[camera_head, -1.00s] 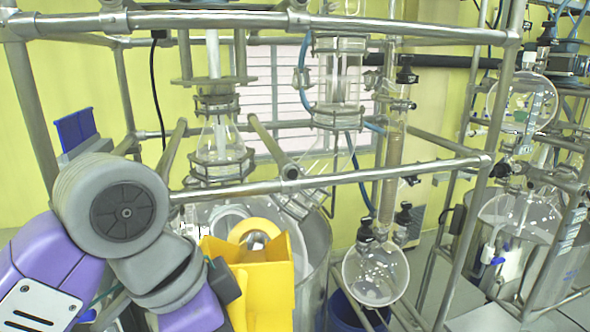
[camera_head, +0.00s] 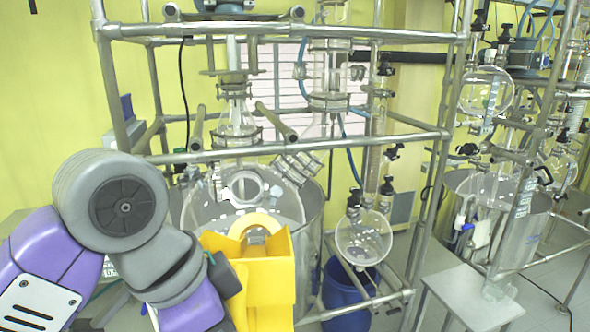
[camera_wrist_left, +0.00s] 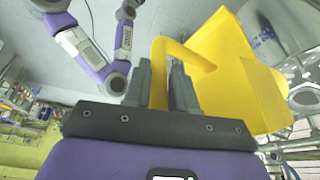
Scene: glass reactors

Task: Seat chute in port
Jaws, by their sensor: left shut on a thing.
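The yellow chute (camera_head: 268,283) is a boxy, open trough with a round ring at its far end, low in the middle of the head view. It also fills the upper right of the left wrist view (camera_wrist_left: 250,85). My left gripper (camera_wrist_left: 168,75) is shut on the chute's yellow handle; in the head view its jaws (camera_head: 226,279) are mostly hidden behind the wrist and chute. A round flanged opening (camera_head: 243,187), possibly the port, shows on the glass reactor lid beyond the chute. The chute is apart from the reactor as far as I can tell. My right gripper is not visible.
A metal frame rail (camera_head: 290,148) crosses above the reactor vessel (camera_head: 313,215). A round glass flask (camera_head: 362,238) hangs to the right, over a blue bin (camera_head: 350,300). A white table (camera_head: 472,300) stands at lower right, with another reactor (camera_head: 490,215) behind it.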

